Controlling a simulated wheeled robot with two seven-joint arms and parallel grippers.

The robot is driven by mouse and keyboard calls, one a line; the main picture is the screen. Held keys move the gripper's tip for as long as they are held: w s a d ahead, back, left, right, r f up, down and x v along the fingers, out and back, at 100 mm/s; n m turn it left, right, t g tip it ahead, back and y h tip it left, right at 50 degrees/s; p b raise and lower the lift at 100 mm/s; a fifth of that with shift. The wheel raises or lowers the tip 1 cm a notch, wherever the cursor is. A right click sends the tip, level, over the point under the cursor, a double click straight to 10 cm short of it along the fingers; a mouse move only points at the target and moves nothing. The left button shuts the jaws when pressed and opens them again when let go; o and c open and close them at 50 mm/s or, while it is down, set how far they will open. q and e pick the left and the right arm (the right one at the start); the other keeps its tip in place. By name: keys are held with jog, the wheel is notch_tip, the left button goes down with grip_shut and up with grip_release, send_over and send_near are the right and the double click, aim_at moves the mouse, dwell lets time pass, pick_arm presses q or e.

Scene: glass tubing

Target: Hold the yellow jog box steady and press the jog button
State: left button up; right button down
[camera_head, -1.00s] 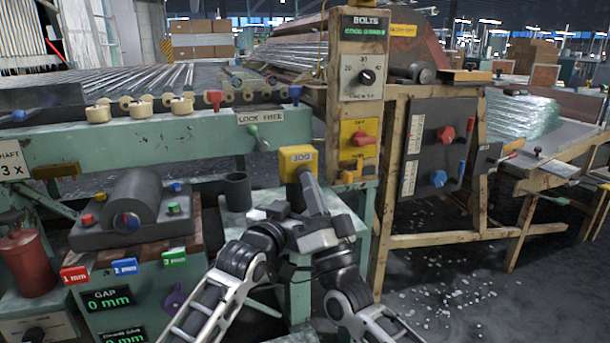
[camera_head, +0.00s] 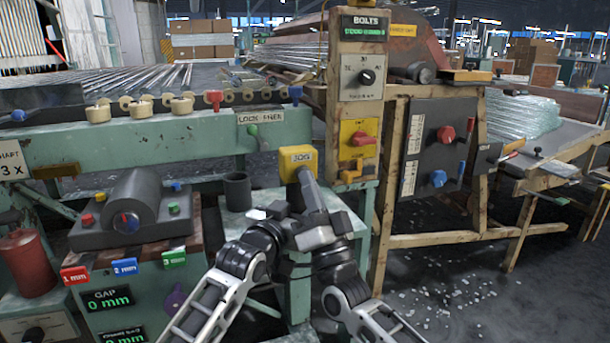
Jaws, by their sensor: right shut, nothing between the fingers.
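The yellow jog box (camera_head: 296,156), with a lettered plate on its front, stands above the small pale green table in the middle of the head view. My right gripper (camera_head: 304,175) points up at the box, its dark fingers shut and empty. The fingertips overlap the lower front of the box; I cannot tell whether they touch it. My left gripper (camera_head: 268,211) is low and left of the right one, over the table and apart from the box in the picture. Its jaws are too small and dark to read. I cannot make out the jog button; my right gripper covers the box's lower part.
A dark cup (camera_head: 237,191) stands on the table (camera_head: 232,219) left of the box. A wooden post with a yellow switch panel (camera_head: 359,148) and red handle rises close on the right. A grey roller block (camera_head: 134,208) sits at left.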

jog(key=shift+s+d, duration=0.25)
jog(key=shift+s, duration=0.6)
jog(key=s, duration=0.1)
jog(key=s+d, duration=0.1)
jog(key=s, duration=0.2)
jog(key=shift+s+d, duration=0.3)
jog(key=shift+s, duration=0.05)
dwell(1.6)
pick_arm(q)
jog(key=o, duration=1.3)
jog(key=shift+c, duration=0.2)
